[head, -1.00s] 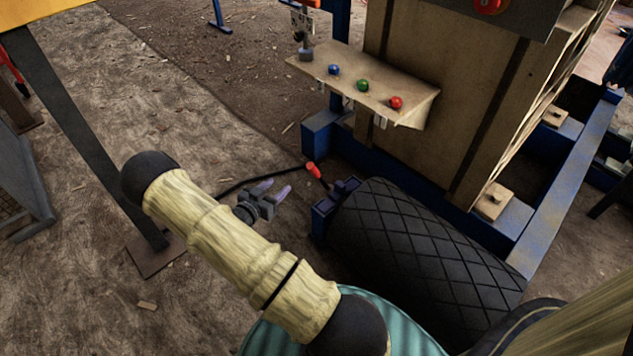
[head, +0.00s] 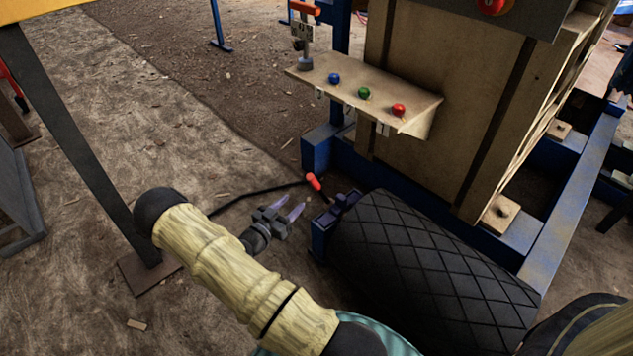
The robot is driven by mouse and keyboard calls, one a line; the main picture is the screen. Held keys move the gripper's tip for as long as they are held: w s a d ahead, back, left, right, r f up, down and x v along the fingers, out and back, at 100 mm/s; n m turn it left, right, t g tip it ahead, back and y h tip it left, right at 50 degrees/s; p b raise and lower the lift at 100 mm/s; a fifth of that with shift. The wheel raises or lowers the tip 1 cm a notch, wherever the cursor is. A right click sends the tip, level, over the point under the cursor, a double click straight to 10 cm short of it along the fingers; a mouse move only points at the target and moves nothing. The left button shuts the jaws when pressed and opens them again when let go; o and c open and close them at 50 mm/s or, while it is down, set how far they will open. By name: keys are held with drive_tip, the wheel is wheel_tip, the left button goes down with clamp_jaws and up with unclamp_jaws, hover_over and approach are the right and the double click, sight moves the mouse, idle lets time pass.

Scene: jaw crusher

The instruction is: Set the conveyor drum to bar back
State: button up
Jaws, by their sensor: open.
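The conveyor drum (head: 430,265) is a large black roller with a diamond tread, low on the right. A blue bracket (head: 335,222) stands at its left end. A short bar with a red-orange grip (head: 314,182) rises at this bracket and leans up and left. My gripper (head: 291,207) is open and empty, its two purple fingers pointing up and right. It is left of the bracket and below the red grip in the picture, apparently apart from both. My own arm hides the ground below the gripper.
A wooden shelf (head: 375,92) above carries blue, green and red knobs, and an orange-topped lever (head: 304,30) at its left end. A blue frame (head: 560,215) runs along the right. A dark slanted post (head: 85,150) stands at left. Bare ground lies between.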

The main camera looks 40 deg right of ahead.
sight(315, 181)
drive_tip(key=b+x, duration=0.5)
drive_tip(key=x, duration=0.8)
drive_tip(key=shift+f, duration=0.15)
drive_tip(key=shift+w+d, duration=0.1)
drive_tip(key=shift+d, duration=0.3)
drive_tip(key=shift+c, duration=0.2)
clamp_jaws()
